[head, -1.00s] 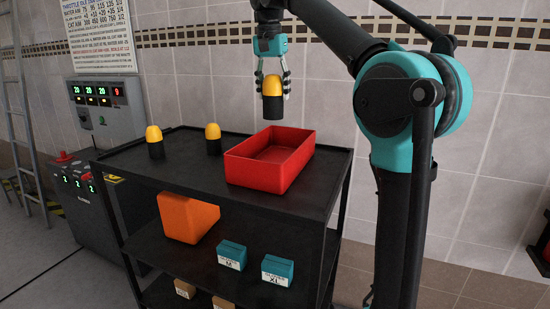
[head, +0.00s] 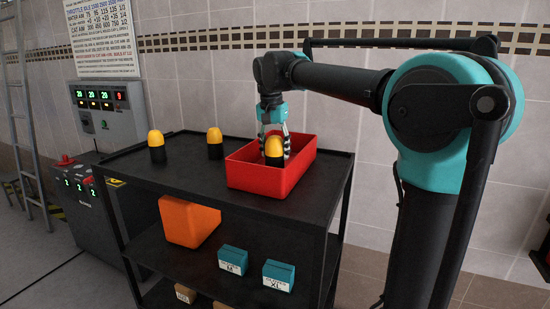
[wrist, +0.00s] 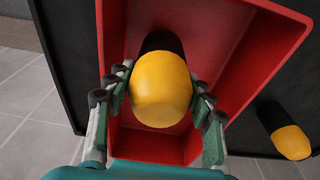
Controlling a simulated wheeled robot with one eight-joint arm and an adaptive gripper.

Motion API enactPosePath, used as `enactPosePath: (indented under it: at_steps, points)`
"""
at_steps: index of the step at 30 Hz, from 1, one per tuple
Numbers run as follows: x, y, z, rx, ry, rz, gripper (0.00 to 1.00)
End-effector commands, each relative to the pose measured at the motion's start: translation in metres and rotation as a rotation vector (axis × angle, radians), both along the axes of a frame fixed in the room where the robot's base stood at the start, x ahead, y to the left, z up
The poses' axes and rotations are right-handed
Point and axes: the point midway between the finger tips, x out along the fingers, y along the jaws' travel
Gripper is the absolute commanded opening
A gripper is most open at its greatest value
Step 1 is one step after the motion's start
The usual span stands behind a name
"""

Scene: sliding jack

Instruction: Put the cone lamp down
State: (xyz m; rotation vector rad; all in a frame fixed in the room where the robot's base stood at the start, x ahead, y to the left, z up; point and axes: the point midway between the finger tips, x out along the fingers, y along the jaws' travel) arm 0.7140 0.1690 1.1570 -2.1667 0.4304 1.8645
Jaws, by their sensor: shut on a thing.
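The cone lamp (head: 274,150) has a yellow dome on a black base. My gripper (head: 274,148) is shut on it, down inside the red bin on the cart top. In the wrist view the lamp (wrist: 160,90) sits between my two fingers (wrist: 158,100), with the red bin (wrist: 225,20) around it. The red bin (head: 262,182) hides the lamp's lower part in the head view, so I cannot tell if the base touches the bin floor.
Two similar yellow and black lamps, one (head: 156,145) at the left and one (head: 215,143) nearer the bin, stand on the black cart (head: 190,177). An orange bin (head: 188,222) and teal boxes (head: 233,259) are on the shelf below. A control box (head: 108,110) is at the left wall.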

Motion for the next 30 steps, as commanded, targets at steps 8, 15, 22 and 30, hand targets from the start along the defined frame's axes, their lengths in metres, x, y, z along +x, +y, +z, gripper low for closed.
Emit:
enactPosePath:
  at_steps: [8,15,22,30]
  points:
    - [0.000,0.000,-0.024,0.000,0.000,0.000,0.21]
    - [0.000,0.000,-0.026,0.000,0.000,0.000,0.21]
    - [0.000,0.000,-0.026,0.000,0.000,0.000,0.73]
    - [0.000,0.000,-0.025,0.000,0.000,0.000,0.73]
